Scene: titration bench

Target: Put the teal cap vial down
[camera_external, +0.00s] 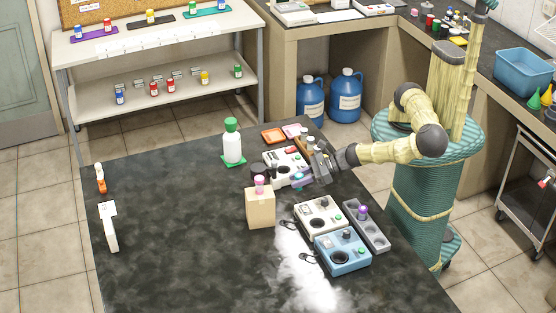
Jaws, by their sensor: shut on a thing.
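My gripper (306,174) is at the end of the arm, which reaches left over the dark table. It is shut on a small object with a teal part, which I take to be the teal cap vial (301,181). The vial is small and partly hidden by the fingers. I cannot tell whether it touches anything below. It shows in front of a white device (283,159), beyond the grey-white device with a dark round well (320,215).
A tan block with a pink-capped vial (260,205) stands left of my gripper. A blue device (342,252) and a grey rack with a purple-capped vial (367,228) are nearer. A green-capped white bottle (232,142) stands behind. The table's left half is mostly clear.

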